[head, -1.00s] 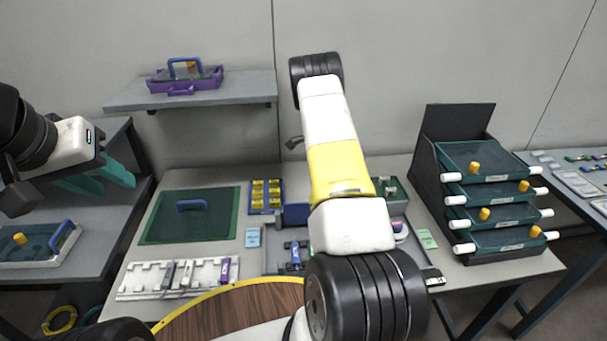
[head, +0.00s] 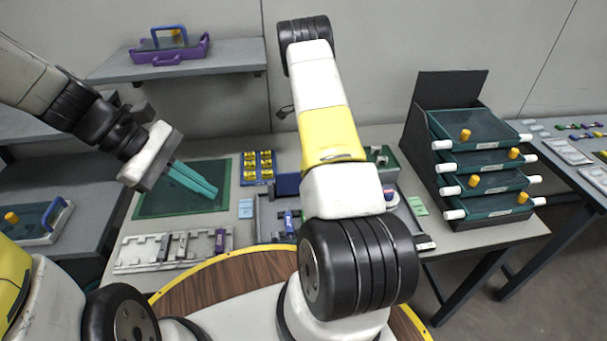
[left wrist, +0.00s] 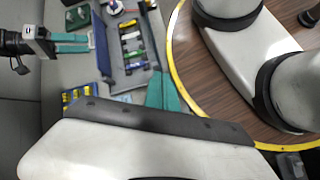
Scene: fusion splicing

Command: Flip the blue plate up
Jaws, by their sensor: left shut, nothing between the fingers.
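A dark blue plate (head: 287,184) shows at the back of a grey tray-like station in the middle of the table, partly hidden by my right arm. In the left wrist view it looks like a dark blue strip (left wrist: 103,48) along the station's edge. My left gripper (head: 207,188) is shut and empty, its teal fingers above the green mat, left of and apart from the plate. Its fingers also show in the left wrist view (left wrist: 165,92).
A green mat (head: 150,206), a box of yellow pieces (head: 258,168) and a white rack (head: 135,256) lie around the left gripper. A dark rack of drawers (head: 432,170) stands at the right. A wall shelf (head: 110,70) is at the back left.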

